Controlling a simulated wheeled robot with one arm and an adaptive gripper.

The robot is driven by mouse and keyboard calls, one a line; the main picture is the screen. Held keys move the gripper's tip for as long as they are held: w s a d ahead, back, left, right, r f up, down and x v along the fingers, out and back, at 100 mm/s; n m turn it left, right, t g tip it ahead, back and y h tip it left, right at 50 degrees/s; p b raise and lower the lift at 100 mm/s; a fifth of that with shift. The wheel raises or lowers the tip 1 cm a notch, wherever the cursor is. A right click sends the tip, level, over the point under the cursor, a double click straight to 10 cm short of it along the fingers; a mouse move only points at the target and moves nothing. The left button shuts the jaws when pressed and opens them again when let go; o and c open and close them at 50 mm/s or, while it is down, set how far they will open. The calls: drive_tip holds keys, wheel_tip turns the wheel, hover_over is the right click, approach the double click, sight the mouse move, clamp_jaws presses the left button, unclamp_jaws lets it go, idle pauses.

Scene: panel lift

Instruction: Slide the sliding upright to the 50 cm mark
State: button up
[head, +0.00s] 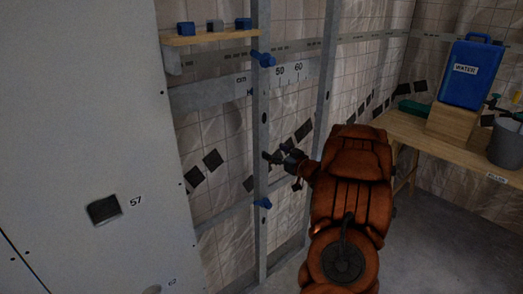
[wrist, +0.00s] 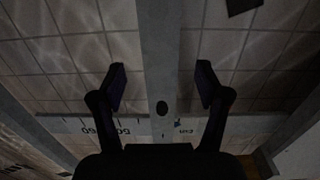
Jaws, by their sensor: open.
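My gripper (head: 272,158) is at the upright, between the two clamps. In the wrist view my gripper (wrist: 161,85) is open, with one finger on each side of the upright (wrist: 160,40) and gaps showing on both sides. The scale (wrist: 90,126) appears inverted there, its 50 to the left of the upright.
A second grey post (head: 325,90) stands to the right. A large pale panel (head: 80,130) fills the left. A shelf (head: 205,36) holds small blue and grey blocks. A wooden bench (head: 420,137) at right carries a blue water container (head: 472,80) and a grey bucket (head: 506,145).

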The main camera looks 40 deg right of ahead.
sight(264, 146)
drive_tip(key=shift+w+d+p, duration=0.1)
drive_tip(key=shift+w+p, duration=0.25)
drive_tip(key=shift+w, duration=3.4)
drive_tip(key=shift+c, duration=0.4)
clamp_jaws()
